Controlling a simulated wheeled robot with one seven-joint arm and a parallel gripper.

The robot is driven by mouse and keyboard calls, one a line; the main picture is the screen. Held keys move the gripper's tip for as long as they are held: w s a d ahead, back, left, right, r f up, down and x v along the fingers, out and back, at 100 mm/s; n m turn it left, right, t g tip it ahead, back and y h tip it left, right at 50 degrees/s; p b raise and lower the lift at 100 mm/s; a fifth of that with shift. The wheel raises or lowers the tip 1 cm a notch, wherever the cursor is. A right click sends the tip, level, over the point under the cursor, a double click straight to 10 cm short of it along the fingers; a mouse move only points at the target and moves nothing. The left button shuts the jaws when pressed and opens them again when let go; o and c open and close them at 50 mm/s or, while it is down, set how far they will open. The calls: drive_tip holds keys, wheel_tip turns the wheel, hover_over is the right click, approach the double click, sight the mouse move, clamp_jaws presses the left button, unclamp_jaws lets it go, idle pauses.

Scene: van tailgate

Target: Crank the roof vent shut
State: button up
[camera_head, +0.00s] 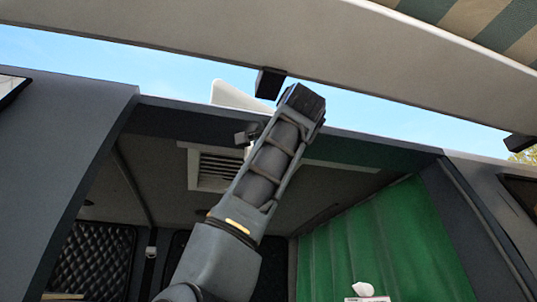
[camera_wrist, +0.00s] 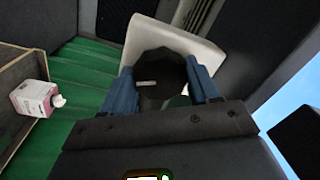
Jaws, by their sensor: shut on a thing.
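The raised roof vent lid (camera_head: 238,96) is a white panel tilted up above the van's roof edge in the head view. A pale louvred vent frame (camera_head: 213,168) is in the ceiling below it, partly hidden by my arm. In the wrist view my gripper (camera_wrist: 160,72) has its two blue fingers on either side of a dark rounded crank knob (camera_wrist: 163,62) and is shut on it. A small pale mark shows on the knob. The knob sits against a white housing (camera_wrist: 208,52). The fingertips' contact is dark and hard to make out.
A striped awning (camera_head: 470,22) and its pale casing (camera_head: 170,32) cross above my arm. A green curtain (camera_head: 385,245) hangs at right inside the van. A pink and white tissue box (camera_wrist: 33,98) shows at left in the wrist view.

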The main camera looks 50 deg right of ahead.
drive_tip(key=shift+s+d+r+n+g, duration=0.15)
drive_tip(key=shift+n+g, duration=0.2)
drive_tip(key=shift+n, duration=4.85)
drive_tip(key=shift+a+r+n+g, duration=0.15)
drive_tip(key=shift+n+g, duration=0.25)
drive_tip(key=shift+n, duration=4.8)
drive_tip(key=shift+s+d+r+n+g, duration=0.15)
drive_tip(key=shift+n+g, duration=0.2)
drive_tip(key=shift+n, duration=4.85)
drive_tip(key=o, duration=0.8)
drive_tip(key=shift+o, duration=1.3)
drive_tip(key=shift+w+f, duration=0.1)
